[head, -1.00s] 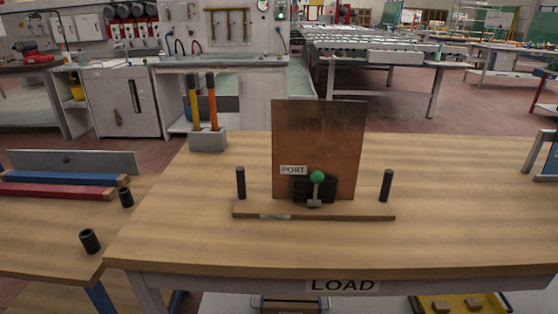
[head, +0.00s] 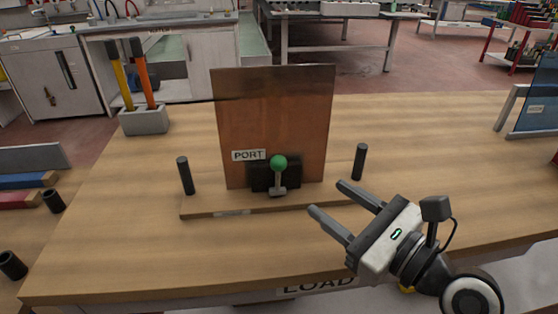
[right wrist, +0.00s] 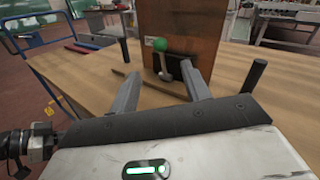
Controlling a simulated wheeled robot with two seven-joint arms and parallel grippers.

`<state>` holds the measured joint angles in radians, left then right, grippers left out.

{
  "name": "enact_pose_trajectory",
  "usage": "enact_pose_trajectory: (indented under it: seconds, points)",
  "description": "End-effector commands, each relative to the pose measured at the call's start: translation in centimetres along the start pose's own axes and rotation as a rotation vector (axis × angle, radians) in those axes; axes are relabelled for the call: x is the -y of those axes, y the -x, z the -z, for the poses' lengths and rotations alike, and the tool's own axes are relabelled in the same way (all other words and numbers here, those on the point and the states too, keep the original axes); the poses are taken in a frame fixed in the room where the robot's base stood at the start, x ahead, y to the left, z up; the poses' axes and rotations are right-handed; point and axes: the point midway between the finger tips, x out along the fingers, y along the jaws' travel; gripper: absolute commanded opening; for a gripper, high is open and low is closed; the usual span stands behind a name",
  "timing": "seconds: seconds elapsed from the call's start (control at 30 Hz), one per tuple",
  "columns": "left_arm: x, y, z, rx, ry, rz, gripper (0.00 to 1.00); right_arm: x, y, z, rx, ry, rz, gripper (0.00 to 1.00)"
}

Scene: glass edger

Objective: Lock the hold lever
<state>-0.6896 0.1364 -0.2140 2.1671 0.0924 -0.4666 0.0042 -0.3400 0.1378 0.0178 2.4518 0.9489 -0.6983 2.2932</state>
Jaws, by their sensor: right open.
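The hold lever (head: 278,176) has a green ball knob on a short grey arm and stands upright on a dark block at the foot of a brown panel (head: 275,125). The block sits on a thin wooden base (head: 205,209), beside a "PORT" label (head: 249,155). My right gripper (head: 327,198) is open and empty, to the right and in front of the lever, apart from it. In the right wrist view the lever (right wrist: 161,60) shows beyond and between the two open fingers (right wrist: 164,92). My left gripper is not in view.
Black posts stand left (head: 185,175) and right (head: 359,161) of the panel. A grey holder (head: 144,120) with yellow and orange handled tools is at the table's back left. A blue framed panel (head: 535,100) stands at the right. The tabletop's front left (head: 130,255) is clear.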

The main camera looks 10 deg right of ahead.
Motion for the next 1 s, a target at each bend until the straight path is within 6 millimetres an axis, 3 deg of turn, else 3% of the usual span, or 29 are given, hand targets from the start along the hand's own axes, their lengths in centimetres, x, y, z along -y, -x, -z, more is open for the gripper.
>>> enact_pose_trajectory:
  seconds: [0.3,0.5,0.7,1.0]
  points:
    - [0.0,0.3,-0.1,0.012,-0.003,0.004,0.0,0.1,-7.1,-0.1,0.002,0.0,0.001,0.47]
    - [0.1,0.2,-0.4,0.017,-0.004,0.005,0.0,0.0,-10.8,-0.1,0.0,0.002,-0.001,0.47]
    - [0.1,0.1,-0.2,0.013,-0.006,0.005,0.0,0.0,-12.7,0.0,0.0,0.002,0.001,0.47]
    - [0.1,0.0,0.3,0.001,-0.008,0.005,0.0,0.0,-13.1,0.1,-0.002,0.003,0.001,0.47]
